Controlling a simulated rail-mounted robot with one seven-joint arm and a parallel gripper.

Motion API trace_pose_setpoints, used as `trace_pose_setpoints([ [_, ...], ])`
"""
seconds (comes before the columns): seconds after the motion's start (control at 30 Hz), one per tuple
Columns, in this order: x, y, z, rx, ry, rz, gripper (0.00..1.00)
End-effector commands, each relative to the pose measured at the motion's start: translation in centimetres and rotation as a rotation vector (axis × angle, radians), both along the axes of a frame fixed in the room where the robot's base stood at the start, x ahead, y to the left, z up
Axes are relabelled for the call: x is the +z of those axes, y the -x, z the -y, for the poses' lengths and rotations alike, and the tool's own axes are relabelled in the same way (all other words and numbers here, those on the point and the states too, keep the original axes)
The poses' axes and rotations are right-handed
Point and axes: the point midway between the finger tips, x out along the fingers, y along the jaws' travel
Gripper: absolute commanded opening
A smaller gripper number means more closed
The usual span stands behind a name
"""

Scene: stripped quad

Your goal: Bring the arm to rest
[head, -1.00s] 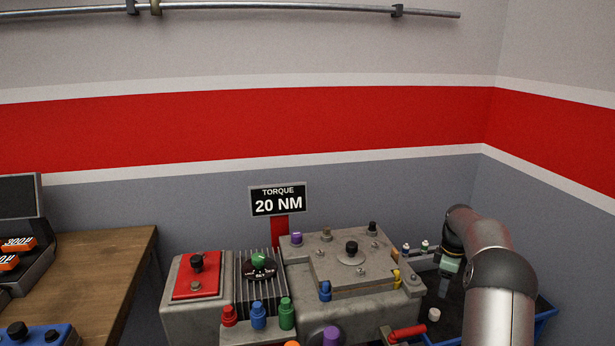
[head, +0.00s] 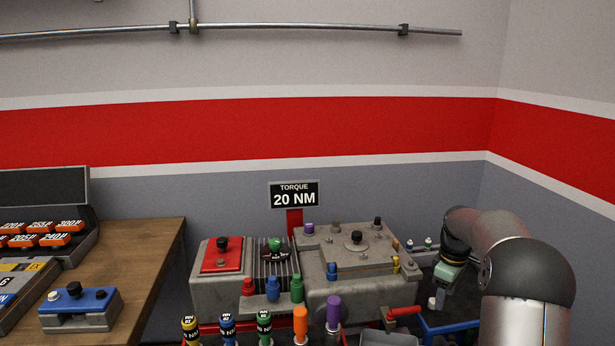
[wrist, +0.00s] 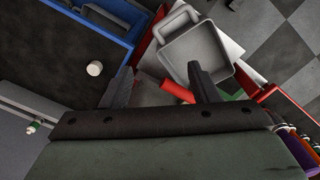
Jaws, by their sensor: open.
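My gripper (head: 438,298) hangs at the right of the head view, low beside the grey machine block (head: 360,290) and over the blue-rimmed tray (head: 452,327). In the wrist view my gripper (wrist: 160,78) has its two dark fingers spread, with nothing held between them. A red handle (wrist: 177,91) shows beyond the gap between the fingers. A small white cylinder (wrist: 95,69) lies to the left of the fingers, apart from them. My arm comes down from the right side of the head view.
A grey open bin (wrist: 195,55) and a red-edged frame (wrist: 150,45) lie past the fingers. A wooden bench (head: 140,255) with orange-labelled parts is at left.

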Motion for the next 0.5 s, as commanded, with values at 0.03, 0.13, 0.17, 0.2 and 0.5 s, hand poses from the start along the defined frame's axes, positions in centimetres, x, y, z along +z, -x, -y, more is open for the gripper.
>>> trace_pose_setpoints([
  [0.03,1.0,0.9,-1.6,-0.019,0.004,0.002,0.55],
  [0.13,2.8,3.2,-4.6,-0.082,0.007,0.006,0.55],
  [0.17,3.3,4.1,-5.7,-0.104,0.009,0.008,0.55],
  [0.2,4.0,5.6,-7.2,-0.139,0.011,0.01,0.55],
  [0.5,6.2,22.0,-17.6,-0.479,-0.001,0.032,0.55],
])
